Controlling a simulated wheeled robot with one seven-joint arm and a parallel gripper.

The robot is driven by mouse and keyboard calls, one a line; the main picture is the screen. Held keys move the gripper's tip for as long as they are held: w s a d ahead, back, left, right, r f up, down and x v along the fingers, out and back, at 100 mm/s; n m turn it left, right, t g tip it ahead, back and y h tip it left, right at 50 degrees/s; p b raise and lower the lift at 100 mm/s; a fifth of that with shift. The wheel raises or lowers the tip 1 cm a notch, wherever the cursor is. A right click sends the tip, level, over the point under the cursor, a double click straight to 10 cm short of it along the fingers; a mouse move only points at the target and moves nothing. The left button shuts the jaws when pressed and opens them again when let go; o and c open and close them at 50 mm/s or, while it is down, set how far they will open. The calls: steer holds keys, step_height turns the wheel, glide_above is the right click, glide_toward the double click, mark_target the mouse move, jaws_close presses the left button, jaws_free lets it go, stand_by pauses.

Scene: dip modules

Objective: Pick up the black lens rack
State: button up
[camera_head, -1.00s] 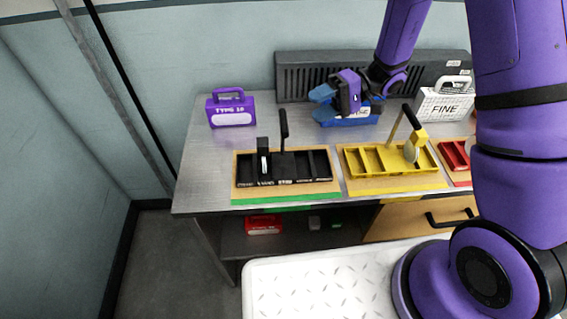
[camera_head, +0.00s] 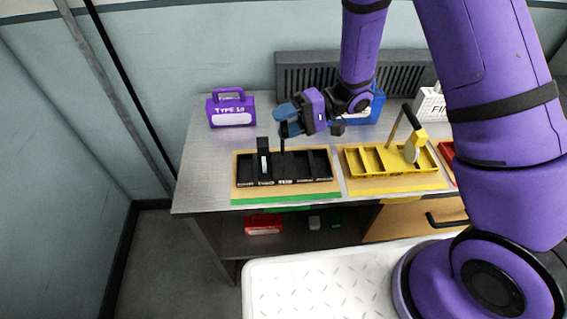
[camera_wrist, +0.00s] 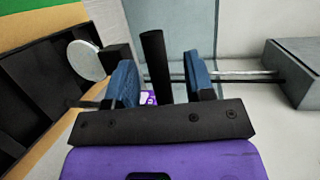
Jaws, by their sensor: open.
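The black lens rack (camera_head: 312,168) sits on a wooden board with a green front edge, at the left of the bench. Its upright black handle (camera_head: 282,142) rises from the middle, and a black holder stands beside it. In the wrist view the rack (camera_wrist: 28,105) fills the left, with a pale round lens (camera_wrist: 86,61) next to the fingers. My gripper (camera_head: 288,120) is open at the handle's top, its blue fingers hiding part of it. In the wrist view the black handle (camera_wrist: 155,66) shows between the open fingers (camera_wrist: 163,80); contact is not visible.
A yellow rack (camera_head: 375,175) with its own handle stands to the right, with a red one partly hidden beyond. A purple case (camera_head: 231,110), a blue case (camera_head: 368,108) and a white case (camera_head: 429,105) stand behind. A red case (camera_head: 263,225) sits on the lower shelf.

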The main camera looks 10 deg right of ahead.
steer(key=shift+x, duration=1.1)
steer(key=shift+c, duration=0.5)
jaws_close()
steer(key=shift+r, duration=0.2)
